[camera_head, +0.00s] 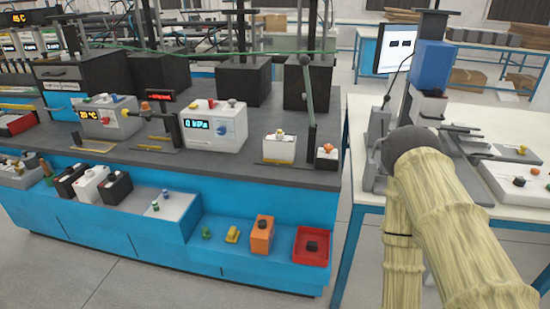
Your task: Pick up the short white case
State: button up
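Several white cases are in view, and I cannot tell for sure which one is meant. A small, low white case (279,150) with a yellow-and-white knob on top stands near the front edge of the dark counter. Another white case (90,188) stands between two black boxes on the lower blue step at the left. A larger white case (212,137) with a "0 kPa" display stands on the counter to the left of the small one. My arm, in a beige sleeve, fills the right side. My gripper does not show.
The dark counter (250,172) has a blue lower step with an orange box (262,238) and a red tray (311,246). A thin upright post (308,95) stands beside the small case. A white table (362,107) with equipment stands at the right. Floor is free in front.

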aim_at(284, 150)
jog(key=z, duration=0.5)
jog(key=k, duration=0.1)
jog(key=u, duration=1.35)
jog(key=i, duration=0.6)
